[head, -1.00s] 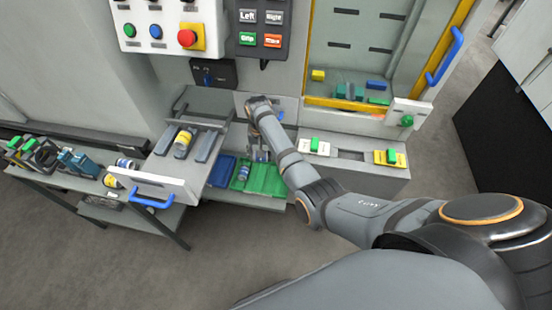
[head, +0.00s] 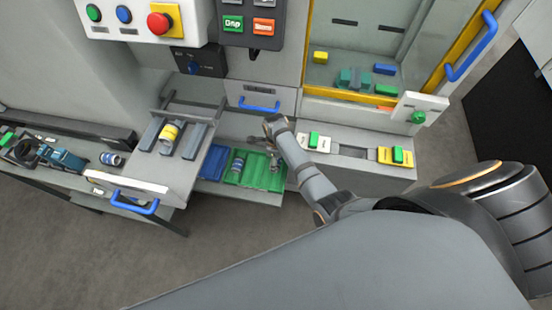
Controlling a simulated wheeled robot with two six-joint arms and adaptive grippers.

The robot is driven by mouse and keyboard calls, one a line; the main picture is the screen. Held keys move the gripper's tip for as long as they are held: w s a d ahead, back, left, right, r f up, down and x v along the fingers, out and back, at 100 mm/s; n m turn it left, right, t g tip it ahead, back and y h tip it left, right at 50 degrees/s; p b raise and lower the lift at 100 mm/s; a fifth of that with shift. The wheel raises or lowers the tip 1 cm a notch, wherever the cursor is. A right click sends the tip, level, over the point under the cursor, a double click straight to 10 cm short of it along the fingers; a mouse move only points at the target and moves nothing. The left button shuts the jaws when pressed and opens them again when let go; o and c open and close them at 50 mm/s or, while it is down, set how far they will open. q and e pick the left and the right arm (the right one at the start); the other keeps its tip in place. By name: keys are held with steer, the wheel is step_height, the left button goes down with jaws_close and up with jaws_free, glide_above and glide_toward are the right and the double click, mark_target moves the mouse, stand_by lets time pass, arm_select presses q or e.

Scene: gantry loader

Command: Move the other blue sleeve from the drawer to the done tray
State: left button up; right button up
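An open drawer (head: 164,172) with a blue handle stands at the left; a yellow sleeve (head: 169,133) with a pale band lies among its grey dividers. I see no blue sleeve in the drawer. A blue sleeve (head: 237,162) with a light band sits in the left part of the green tray (head: 262,178), below the machine front. No readable label shows whether this is the done tray. My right gripper (head: 264,150) is over the green tray, right of that sleeve and apart from it; its fingers look spread and empty. My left gripper is out of view.
A blue tray (head: 214,161) adjoins the green one. A closed drawer (head: 260,100) with a blue handle is behind my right gripper. A blue-and-white sleeve (head: 110,159) lies on the left bench beside dark tools. A control panel (head: 150,18) hangs above.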

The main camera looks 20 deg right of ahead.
steer(key=shift+f+b, duration=1.25)
steer(key=shift+b, duration=0.05)
step_height(320, 180, down, 3)
steer(key=b, duration=0.3)
steer(key=shift+r, duration=0.15)
steer(key=shift+f+b, duration=0.95)
steer(key=shift+f, duration=0.75)
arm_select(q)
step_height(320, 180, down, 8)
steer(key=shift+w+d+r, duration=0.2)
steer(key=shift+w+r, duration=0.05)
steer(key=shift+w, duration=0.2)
arm_select(e)
steer(key=o, duration=1.4)
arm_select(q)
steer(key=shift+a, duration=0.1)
